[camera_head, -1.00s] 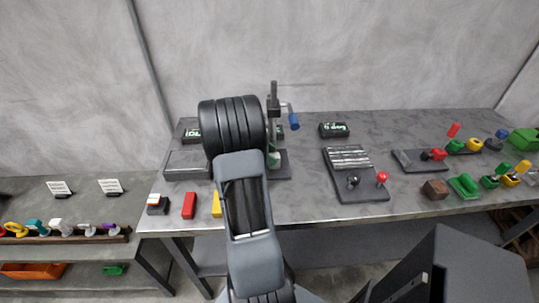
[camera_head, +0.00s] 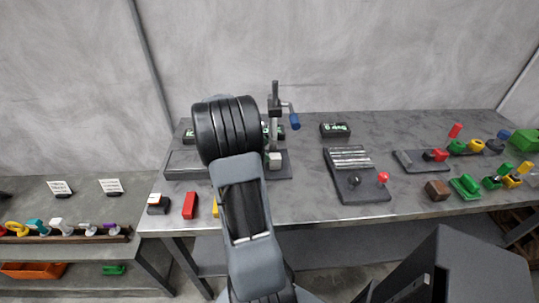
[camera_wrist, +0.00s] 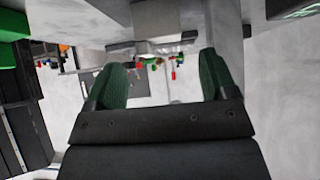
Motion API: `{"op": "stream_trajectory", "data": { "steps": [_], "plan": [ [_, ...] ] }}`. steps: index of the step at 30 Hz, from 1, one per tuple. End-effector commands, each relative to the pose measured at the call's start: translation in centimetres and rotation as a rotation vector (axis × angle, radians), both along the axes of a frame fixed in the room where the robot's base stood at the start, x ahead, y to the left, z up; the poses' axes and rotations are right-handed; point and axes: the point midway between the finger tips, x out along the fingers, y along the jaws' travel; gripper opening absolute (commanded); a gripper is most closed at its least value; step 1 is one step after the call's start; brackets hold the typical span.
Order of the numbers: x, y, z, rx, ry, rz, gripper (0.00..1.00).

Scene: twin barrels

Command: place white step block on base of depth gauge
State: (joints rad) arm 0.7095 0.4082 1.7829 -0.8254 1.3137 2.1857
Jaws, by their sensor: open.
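The depth gauge (camera_head: 274,110) stands upright at the back of the table, with a dark column and a blue handle. Its dark base (camera_head: 284,170) is partly hidden by my arm. The white step block (camera_head: 275,159) sits on the base, beside the foot of the column. In the wrist view a pale block (camera_wrist: 155,18), seemingly the same one, lies beyond the fingertips. My gripper (camera_wrist: 162,72) is open and empty, its green fingers apart and clear of the block. In the head view my arm hides the gripper.
A dark plate (camera_head: 182,170) lies left of the gauge. Red (camera_head: 190,205) and yellow blocks lie at the front edge. A grey fixture (camera_head: 357,184) with a red knob stands to the right. Several coloured parts fill the table's right end.

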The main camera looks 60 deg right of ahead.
Motion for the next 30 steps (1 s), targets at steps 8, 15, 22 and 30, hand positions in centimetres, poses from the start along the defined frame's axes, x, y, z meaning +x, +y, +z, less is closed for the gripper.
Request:
{"op": "stream_trajectory", "data": {
  "steps": [8, 15, 22, 30],
  "plan": [
    [3.2, 2.2, 3.5, -0.002, -0.002, 0.002, 0.79],
    [4.6, 3.3, 5.2, 0.0, -0.001, 0.001, 0.79],
    [5.0, 4.0, 5.7, 0.017, -0.001, 0.022, 0.79],
    [6.4, 13.9, 6.2, 0.394, 0.006, 0.616, 0.79]
  ]
}}
